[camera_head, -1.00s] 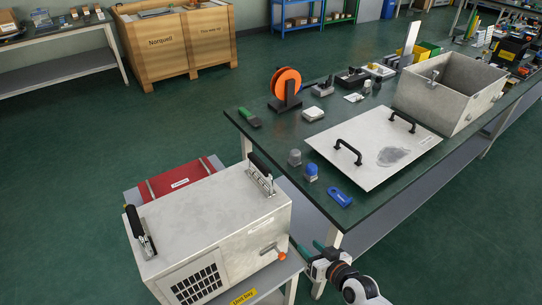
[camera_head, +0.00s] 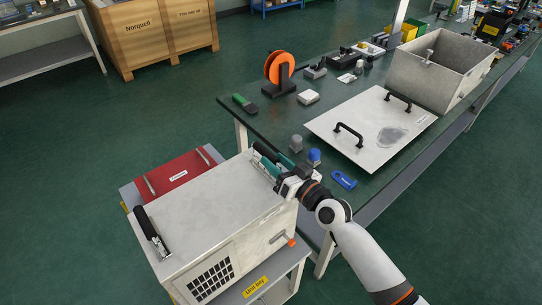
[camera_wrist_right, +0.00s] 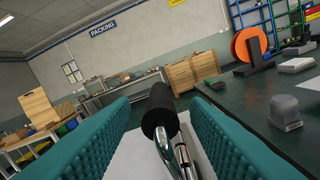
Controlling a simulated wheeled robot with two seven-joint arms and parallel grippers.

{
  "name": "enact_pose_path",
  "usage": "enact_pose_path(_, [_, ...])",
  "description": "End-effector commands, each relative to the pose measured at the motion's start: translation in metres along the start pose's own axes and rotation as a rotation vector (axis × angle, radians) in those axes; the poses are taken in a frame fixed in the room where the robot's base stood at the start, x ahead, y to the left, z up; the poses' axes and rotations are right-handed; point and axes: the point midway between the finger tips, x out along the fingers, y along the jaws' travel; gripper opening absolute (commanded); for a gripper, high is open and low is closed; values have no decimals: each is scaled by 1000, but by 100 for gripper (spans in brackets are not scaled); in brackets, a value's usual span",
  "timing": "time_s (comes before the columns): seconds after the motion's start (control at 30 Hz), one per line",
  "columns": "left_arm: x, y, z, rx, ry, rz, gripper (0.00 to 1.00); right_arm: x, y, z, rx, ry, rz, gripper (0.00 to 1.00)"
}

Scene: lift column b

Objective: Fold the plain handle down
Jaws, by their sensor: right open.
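A pale metal box (camera_head: 212,205) stands on a low cart and has two black-gripped handles on top. One handle (camera_head: 151,230) is at the left end, standing up at a tilt. The other handle (camera_head: 262,152) is at the right end and partly hidden by my right gripper (camera_head: 272,163). In the right wrist view, that handle's black grip (camera_wrist_right: 159,108) and chrome stem stand between the two teal fingers of my right gripper (camera_wrist_right: 160,118). The fingers are open, with a gap visible either side of the grip. I cannot tell which handle is the plain one. My left gripper is out of view.
A green-topped bench (camera_head: 263,119) is close on the right, with a blue-topped knob (camera_head: 314,157), a grey knob (camera_head: 296,143), a blue tag (camera_head: 344,180) and a flat lid (camera_head: 372,130). A red case (camera_head: 178,172) lies behind the box. A small orange-tipped lever (camera_head: 290,242) sticks out of the box front.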

Motion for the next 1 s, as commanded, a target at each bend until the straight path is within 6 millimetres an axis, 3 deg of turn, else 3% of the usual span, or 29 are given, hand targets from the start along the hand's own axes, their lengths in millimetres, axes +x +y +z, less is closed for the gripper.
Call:
enact_pose_path(0.2, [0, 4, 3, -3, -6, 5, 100, 22, 0, 0, 1, -1, -1, 42])
enact_pose_path(0.53, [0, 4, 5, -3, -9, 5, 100, 24, -1, 0, 0, 0, -1, 42])
enact_pose_path(0.8, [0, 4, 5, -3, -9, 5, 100, 24, -1, 0, 0, 0, -2, 0])
enact_pose_path(1.0, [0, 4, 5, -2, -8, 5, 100, 24, -1, -1, -1, 0, -2, 0])
